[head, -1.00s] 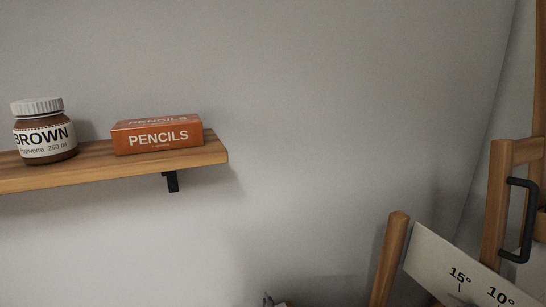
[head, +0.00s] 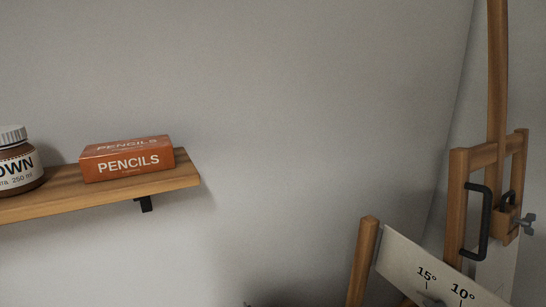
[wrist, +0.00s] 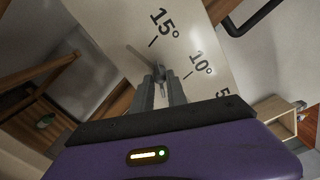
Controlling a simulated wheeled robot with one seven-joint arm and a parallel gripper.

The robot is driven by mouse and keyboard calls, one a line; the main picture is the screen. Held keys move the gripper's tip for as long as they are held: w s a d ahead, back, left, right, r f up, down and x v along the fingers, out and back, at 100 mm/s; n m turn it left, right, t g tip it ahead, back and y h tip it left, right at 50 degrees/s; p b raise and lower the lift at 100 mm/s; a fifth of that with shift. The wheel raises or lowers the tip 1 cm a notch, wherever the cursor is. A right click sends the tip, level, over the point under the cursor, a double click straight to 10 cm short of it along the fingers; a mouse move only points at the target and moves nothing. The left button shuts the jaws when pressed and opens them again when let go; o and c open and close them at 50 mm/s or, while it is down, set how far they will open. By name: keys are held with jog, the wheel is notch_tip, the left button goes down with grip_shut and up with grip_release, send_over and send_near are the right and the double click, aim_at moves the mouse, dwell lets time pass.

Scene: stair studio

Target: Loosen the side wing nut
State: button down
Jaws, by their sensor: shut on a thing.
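In the wrist view, my gripper (wrist: 161,80) is shut on a small grey wing nut (wrist: 158,71) in front of the pale angle plate. The nut's thin wings stick out past the fingertips, and the fingers hide part of it. The angle plate (wrist: 115,20) carries the marks 15° and 10°, with a 5 partly cut off.
A wooden easel frame (head: 457,215) with a black handle (head: 472,235) stands at the right. Another grey wing nut (head: 524,223) sits on its upper clamp. A wooden shelf (head: 120,190) at the left bears a pencil box (head: 128,161) and a brown jar (head: 18,175).

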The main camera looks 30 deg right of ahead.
jog(key=c, duration=1.6)
grip_release()
jog(key=shift+o, duration=0.2)
jog(key=shift+a, duration=0.1)
jog(key=a, duration=0.5)
jog(key=shift+w+a, duration=0.15)
jog(key=shift+a, duration=0.25)
